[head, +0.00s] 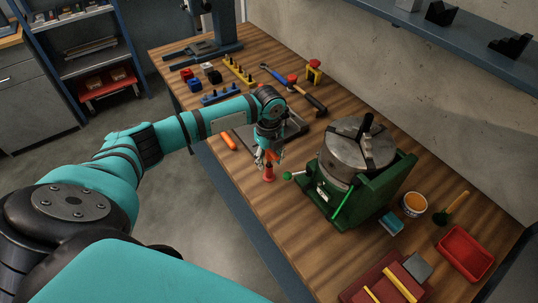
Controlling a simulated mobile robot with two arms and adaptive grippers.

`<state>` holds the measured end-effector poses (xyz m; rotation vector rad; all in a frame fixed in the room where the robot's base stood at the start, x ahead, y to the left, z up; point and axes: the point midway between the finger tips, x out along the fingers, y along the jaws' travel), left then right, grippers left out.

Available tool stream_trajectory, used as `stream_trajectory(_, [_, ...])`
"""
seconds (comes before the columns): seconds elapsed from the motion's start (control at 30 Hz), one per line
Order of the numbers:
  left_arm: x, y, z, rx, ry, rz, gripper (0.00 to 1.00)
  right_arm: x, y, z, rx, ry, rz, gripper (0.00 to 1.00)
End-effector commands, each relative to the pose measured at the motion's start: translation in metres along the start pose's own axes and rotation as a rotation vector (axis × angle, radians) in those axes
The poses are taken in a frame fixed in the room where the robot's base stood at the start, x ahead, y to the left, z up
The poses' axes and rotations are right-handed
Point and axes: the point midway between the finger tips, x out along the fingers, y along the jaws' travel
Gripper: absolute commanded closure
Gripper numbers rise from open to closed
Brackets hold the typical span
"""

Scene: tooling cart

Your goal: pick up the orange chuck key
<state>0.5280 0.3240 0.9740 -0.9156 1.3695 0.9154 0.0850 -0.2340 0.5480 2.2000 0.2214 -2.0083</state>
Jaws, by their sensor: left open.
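My left gripper (266,158) points down over the workbench, open, with its fingers close around or just above a small orange-red piece (268,173). That piece looks upright; the fingers hide its upper part, so I cannot tell if it is the orange chuck key or whether the fingers touch it. A grey chuck (349,154) on a green base stands right of the gripper. My right gripper is out of view.
The green base (348,205) has a green-knobbed lever close to the gripper. A grey tray (292,129) lies behind the gripper. A hammer (308,98), colored blocks, a cup (413,204), a brush and a red bin (465,253) crowd the wooden bench (240,176).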

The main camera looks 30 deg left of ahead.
Motion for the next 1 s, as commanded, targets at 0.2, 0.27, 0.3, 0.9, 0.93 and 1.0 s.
stream_trajectory(0.2, [0.0002,-0.0002,0.0000,0.001,0.000,0.000,0.63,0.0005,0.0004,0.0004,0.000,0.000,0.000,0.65])
stream_trajectory(0.27, [0.0001,-0.0002,0.0000,0.000,0.000,0.000,0.71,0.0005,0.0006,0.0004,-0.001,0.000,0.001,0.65])
stream_trajectory(0.3, [0.0001,-0.0002,0.0000,0.000,0.000,0.000,0.76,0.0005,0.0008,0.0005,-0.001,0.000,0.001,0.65])
stream_trajectory(0.9, [-0.0007,-0.0005,0.0002,0.000,-0.001,-0.001,1.00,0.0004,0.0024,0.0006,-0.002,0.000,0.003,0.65])
stream_trajectory(0.93, [-0.0007,-0.0005,0.0002,0.000,-0.001,-0.001,1.00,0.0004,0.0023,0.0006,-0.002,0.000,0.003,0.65])
stream_trajectory(1.0, [-0.0021,-0.0007,0.0004,0.000,-0.001,-0.002,1.00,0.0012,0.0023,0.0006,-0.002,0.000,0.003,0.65])
